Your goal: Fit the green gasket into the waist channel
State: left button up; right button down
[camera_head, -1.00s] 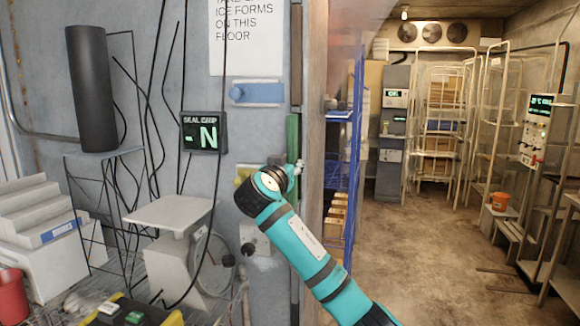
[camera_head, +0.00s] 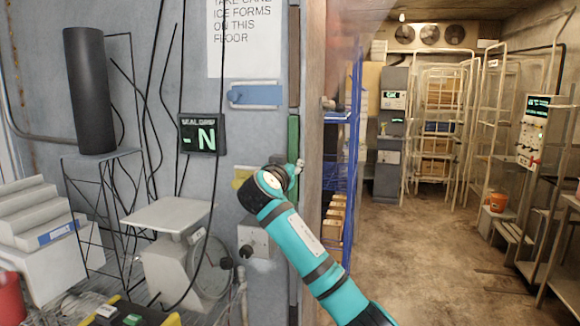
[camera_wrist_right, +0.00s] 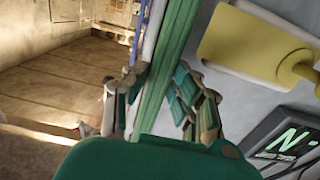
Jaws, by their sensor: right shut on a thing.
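The green gasket (camera_head: 293,132) is a long upright strip along the edge of the grey wall panel, beside the freezer opening. In the right wrist view the gasket (camera_wrist_right: 171,55) runs between my fingers, next to a pale strip. My right gripper (camera_head: 297,167) is at the gasket's lower visible part. In the wrist view its jointed fingers (camera_wrist_right: 157,90) are shut on the gasket, one on each side. The channel behind the gasket is mostly hidden, and I cannot tell how deep the gasket sits. My left gripper is out of view.
A small display (camera_head: 201,133) reads "SEAL GRIP" and "N". A yellow fitting (camera_wrist_right: 250,50) is close to my right fingers. A blue latch plate (camera_head: 255,95) is higher on the panel. Blue shelving (camera_head: 340,190) stands just inside the opening. The freezer floor (camera_head: 420,235) is largely clear.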

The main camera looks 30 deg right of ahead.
jog(key=shift+w+d, duration=0.3)
jog(key=shift+d, duration=0.05)
jog(key=shift+d+r, duration=0.1)
jog(key=shift+r, duration=0.05)
jog(key=c, duration=0.7)
grip_release()
jog(key=shift+w+d, duration=0.1)
jog(key=shift+w, duration=0.05)
jog(key=shift+o, duration=1.3)
jog(key=shift+d, duration=0.15)
jog(key=shift+a, duration=0.25)
jog(key=shift+a+f, duration=0.1)
jog(key=shift+f, duration=0.1)
jog(key=b+v, duration=0.2)
jog(key=v, duration=0.4)
jog(key=shift+s+a, duration=0.2)
jog(key=shift+s, duration=0.1)
